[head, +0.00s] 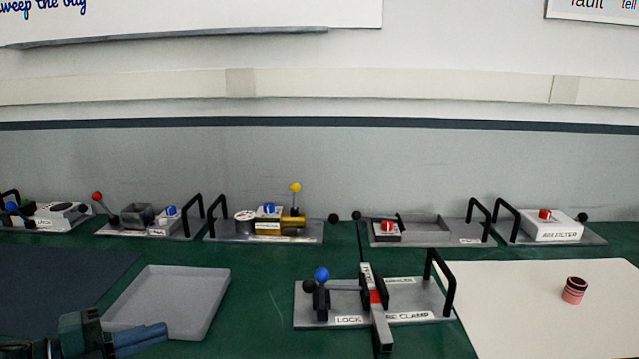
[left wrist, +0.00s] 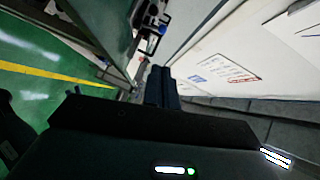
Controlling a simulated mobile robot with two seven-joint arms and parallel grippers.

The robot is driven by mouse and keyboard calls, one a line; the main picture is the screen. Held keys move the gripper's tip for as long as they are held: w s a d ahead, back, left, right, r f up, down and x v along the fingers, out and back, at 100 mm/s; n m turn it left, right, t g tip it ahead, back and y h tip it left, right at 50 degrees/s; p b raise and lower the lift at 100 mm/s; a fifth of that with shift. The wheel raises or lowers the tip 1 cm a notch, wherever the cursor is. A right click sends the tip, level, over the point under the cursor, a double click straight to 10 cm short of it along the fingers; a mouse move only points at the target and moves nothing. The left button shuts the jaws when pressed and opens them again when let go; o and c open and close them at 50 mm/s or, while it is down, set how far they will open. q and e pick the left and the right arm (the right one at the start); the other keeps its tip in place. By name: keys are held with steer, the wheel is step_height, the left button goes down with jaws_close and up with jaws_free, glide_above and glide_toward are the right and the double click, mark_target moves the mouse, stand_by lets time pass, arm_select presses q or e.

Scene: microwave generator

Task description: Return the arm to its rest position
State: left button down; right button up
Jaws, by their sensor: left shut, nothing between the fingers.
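My left gripper (head: 140,338) is low at the left in the head view, in front of the grey tray's near edge. Its blue fingers are closed together and empty, pointing right. In the left wrist view the closed fingers (left wrist: 162,88) show at the centre, apart from any object. The rest of my left arm is mostly below the head view. My right gripper is not in view.
An empty grey tray (head: 195,277) lies beside my left gripper. A clamp fixture (head: 411,305) with a blue knob and black handle stands at centre. Several modules, including a filter (head: 551,231), line the back. A pink-black cylinder (head: 574,291) stands on a white mat (head: 500,290).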

arm_select(q)
steer(key=s+d+f+n+y+p, duration=0.1)
steer(key=s+d+f+n+y, duration=0.2)
steer(key=s+f+n, duration=0.2)
steer(key=s+d+f+n+y+p, duration=0.1)
steer(key=s+d+f+n+y, duration=0.2)
steer(key=f+n, duration=0.7)
steer(key=s+d+f+n+y+p, duration=0.1)
steer(key=s+d+f+n+y, duration=0.2)
steer(key=s+f+n, duration=0.3)
step_height(320, 180, down, 3)
steer(key=shift+s+d+f+n+t+y, duration=0.15)
steer(key=shift+s+d+n+t+y, duration=0.3)
steer(key=shift+n, duration=0.55)
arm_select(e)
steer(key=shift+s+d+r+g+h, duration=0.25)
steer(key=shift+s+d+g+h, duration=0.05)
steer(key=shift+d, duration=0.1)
arm_select(q)
steer(key=shift+d, duration=0.1)
